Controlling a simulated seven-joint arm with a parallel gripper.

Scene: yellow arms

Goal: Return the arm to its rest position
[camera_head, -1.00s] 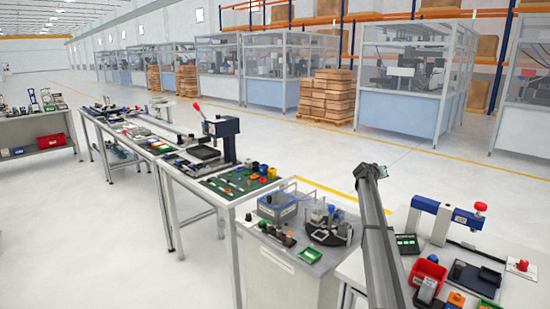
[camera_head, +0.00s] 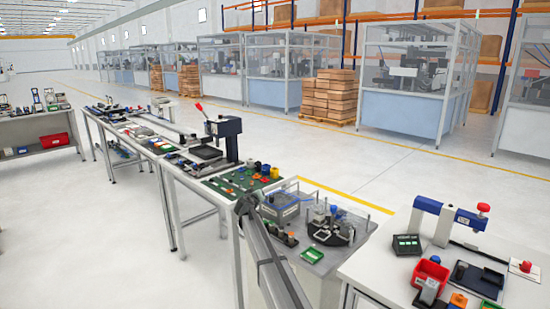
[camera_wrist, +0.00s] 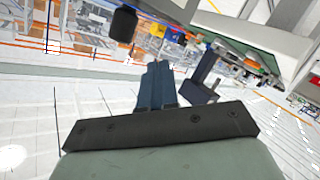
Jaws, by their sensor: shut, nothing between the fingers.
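My arm (camera_head: 268,255) rises from the bottom of the head view and leans left, in front of the grey workstation. Its visible upper end is beside the workstation's left edge. I cannot make out my gripper in the head view. In the wrist view, the two blue-grey fingers of my gripper (camera_wrist: 158,70) are together beyond a dark crossbar. They are shut with nothing held between them. The wrist view is tilted, with benches and the hall behind the fingers.
The grey workstation (camera_head: 358,252) carries fixtures and a small green tray (camera_head: 324,258). At the right, a white table (camera_head: 375,265) holds a blue press (camera_head: 452,215) and a red bin (camera_head: 432,270). A bench with a green mat (camera_head: 231,187) stands left. Open floor lies beyond.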

